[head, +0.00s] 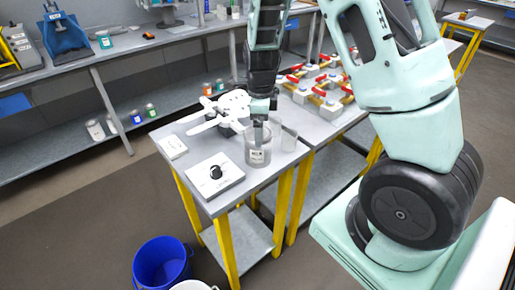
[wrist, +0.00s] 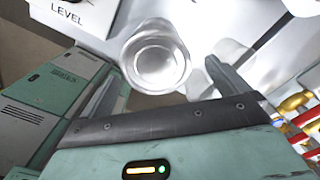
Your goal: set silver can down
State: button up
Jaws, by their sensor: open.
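The silver can (head: 257,155) appears to stand upright on the small grey table with yellow legs (head: 222,205), right of a white box with a black knob. My gripper (head: 259,128) is over the can, pointing down. In the wrist view, the can's round top (wrist: 155,60) lies between the spread fingers of my gripper (wrist: 163,82). The fingers are open, with a gap showing on both sides of the can. The can's underside is hidden, so its contact with the table cannot be seen directly.
The white knob box (head: 214,176) stands left of the can; it is marked LEVEL in the wrist view (wrist: 70,12). A pale clear cylinder (head: 289,138) is close on the right. Red-handled valves (head: 318,85) sit behind. A blue bucket (head: 162,262) is on the floor.

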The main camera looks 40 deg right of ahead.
notch_tip(320, 180, down, 3)
jog(key=shift+r, duration=0.1)
jog(key=shift+a+f+p, duration=0.2)
jog(key=shift+f+p, duration=0.3)
jog(key=shift+f, duration=0.8)
jog(key=shift+a+f+p, duration=0.15)
jog(key=shift+f+p, duration=0.35)
jog(key=shift+f, duration=0.8)
jog(key=c, duration=1.4)
notch_tip(320, 180, up, 10)
jog(key=shift+b, duration=0.8)
jog(key=shift+w+a, duration=0.1)
jog(key=shift+a, duration=0.05)
